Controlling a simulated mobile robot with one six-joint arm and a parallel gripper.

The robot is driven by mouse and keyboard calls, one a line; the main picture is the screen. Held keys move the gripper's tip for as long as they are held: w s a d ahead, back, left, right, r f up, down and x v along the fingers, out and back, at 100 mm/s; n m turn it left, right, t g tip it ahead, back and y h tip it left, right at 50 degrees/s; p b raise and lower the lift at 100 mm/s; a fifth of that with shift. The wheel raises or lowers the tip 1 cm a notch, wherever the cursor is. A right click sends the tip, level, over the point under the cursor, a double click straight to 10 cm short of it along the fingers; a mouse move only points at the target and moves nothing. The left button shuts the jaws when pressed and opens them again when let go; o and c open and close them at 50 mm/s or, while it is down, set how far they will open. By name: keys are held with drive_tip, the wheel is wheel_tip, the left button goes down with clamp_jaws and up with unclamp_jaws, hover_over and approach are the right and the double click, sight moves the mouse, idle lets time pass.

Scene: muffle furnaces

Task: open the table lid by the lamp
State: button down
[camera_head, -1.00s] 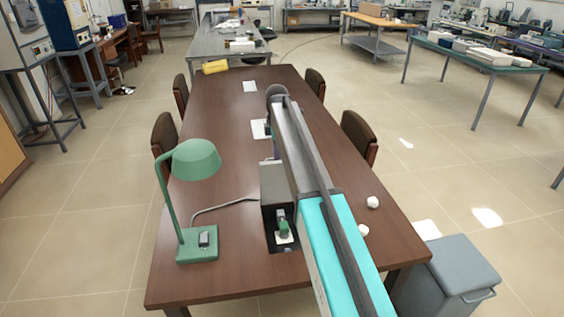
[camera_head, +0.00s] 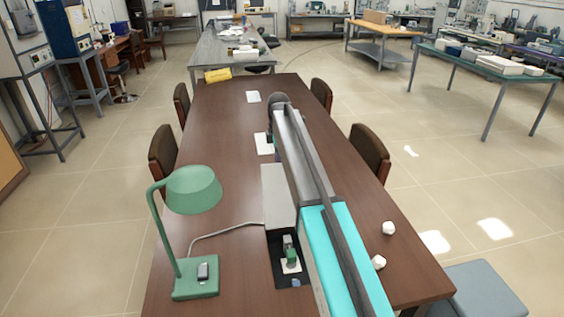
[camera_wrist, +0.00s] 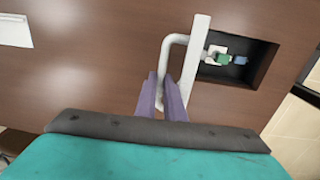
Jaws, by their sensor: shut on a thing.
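The table lid (camera_head: 278,195) is a pale grey panel raised beside the recess (camera_head: 277,272) in the brown table, right of the green lamp (camera_head: 191,190). In the wrist view the lid (camera_wrist: 196,65) shows nearly edge-on, like a narrow white bar standing up from the recess's left edge. Its bent white handle (camera_wrist: 168,50) sticks out to the left. My gripper (camera_wrist: 163,95) is shut on the handle, its purple fingers at the handle's lower end. My arm hides the gripper in the head view. The open recess (camera_wrist: 262,68) holds small green and blue things.
The lamp's base and cord lie left of the recess. Two white lumps (camera_head: 389,228) lie on the table (camera_head: 225,130) to the right of my arm. Papers (camera_head: 264,143) lie farther back. Chairs (camera_head: 163,155) line both sides, and a grey-blue stool (camera_head: 483,290) stands at the front right.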

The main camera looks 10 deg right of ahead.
drive_tip(key=shift+w+a+f, duration=0.3)
drive_tip(key=shift+w+f, duration=0.2)
drive_tip(key=shift+w, duration=0.15)
drive_tip(key=c, duration=1.8)
unclamp_jaws()
drive_tip(key=shift+c, duration=0.2)
drive_tip(key=shift+r, duration=0.15)
wheel_tip(320, 180, up, 15)
drive_tip(key=s+b, duration=0.1)
drive_tip(key=b, duration=0.3)
drive_tip(key=shift+d, duration=0.25)
drive_tip(key=shift+s+f, duration=0.1)
drive_tip(key=shift+f, duration=0.1)
